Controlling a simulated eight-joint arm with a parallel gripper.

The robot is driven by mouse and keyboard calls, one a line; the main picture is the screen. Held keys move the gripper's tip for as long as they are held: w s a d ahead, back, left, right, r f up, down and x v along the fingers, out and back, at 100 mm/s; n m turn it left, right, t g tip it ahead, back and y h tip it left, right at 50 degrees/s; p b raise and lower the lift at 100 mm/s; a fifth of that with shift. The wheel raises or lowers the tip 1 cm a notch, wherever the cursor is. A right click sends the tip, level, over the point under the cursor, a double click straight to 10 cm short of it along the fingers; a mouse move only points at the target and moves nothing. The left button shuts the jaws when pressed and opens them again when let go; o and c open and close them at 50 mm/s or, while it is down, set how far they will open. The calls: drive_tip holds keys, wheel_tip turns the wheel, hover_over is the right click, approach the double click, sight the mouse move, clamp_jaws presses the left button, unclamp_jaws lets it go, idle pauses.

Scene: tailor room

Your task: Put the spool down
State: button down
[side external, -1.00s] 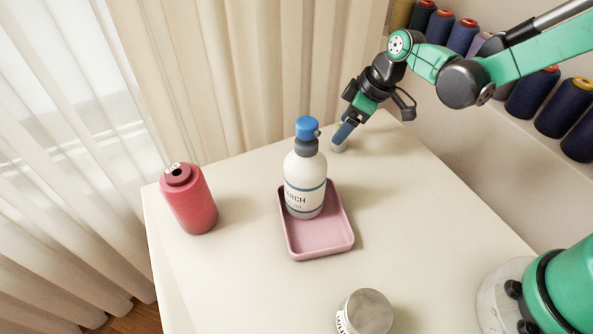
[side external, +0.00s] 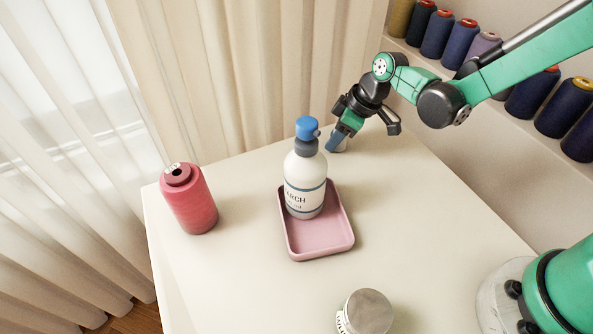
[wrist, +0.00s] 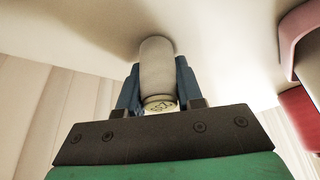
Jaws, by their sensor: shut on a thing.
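The spool (wrist: 157,66) is a small pale grey cylinder with a cream end face. In the wrist view it sits between the two blue fingers of my gripper (wrist: 155,88), which are shut on it. In the side view my gripper (side external: 335,143) is low over the far corner of the table, and only a small part of the spool (side external: 341,146) shows beside the fingers. In the wrist view the spool's far end is close to the table surface (wrist: 90,45); I cannot tell whether it touches.
A white bottle (side external: 305,185) with a blue cap stands in a pink tray (side external: 320,250). A red thread cone (side external: 190,205) stands at the left, and a lidded jar (side external: 368,313) at the front. The table right of the tray is clear. Several thread cones line a shelf (side external: 520,130).

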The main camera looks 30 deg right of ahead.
wheel_tip(320, 180, up, 19)
drive_tip(key=n+g+y, duration=0.1)
drive_tip(key=n+g, duration=0.2)
drive_tip(key=n, duration=0.6)
hover_over(236, 331)
drive_tip(key=d, duration=0.1)
wheel_tip(236, 331, down, 15)
drive_tip(key=shift+d+r, duration=0.1)
drive_tip(key=shift+r, duration=0.1)
drive_tip(key=shift+f, duration=2.05)
drive_tip(key=shift+f, duration=0.15)
drive_tip(key=c, duration=0.6)
unclamp_jaws()
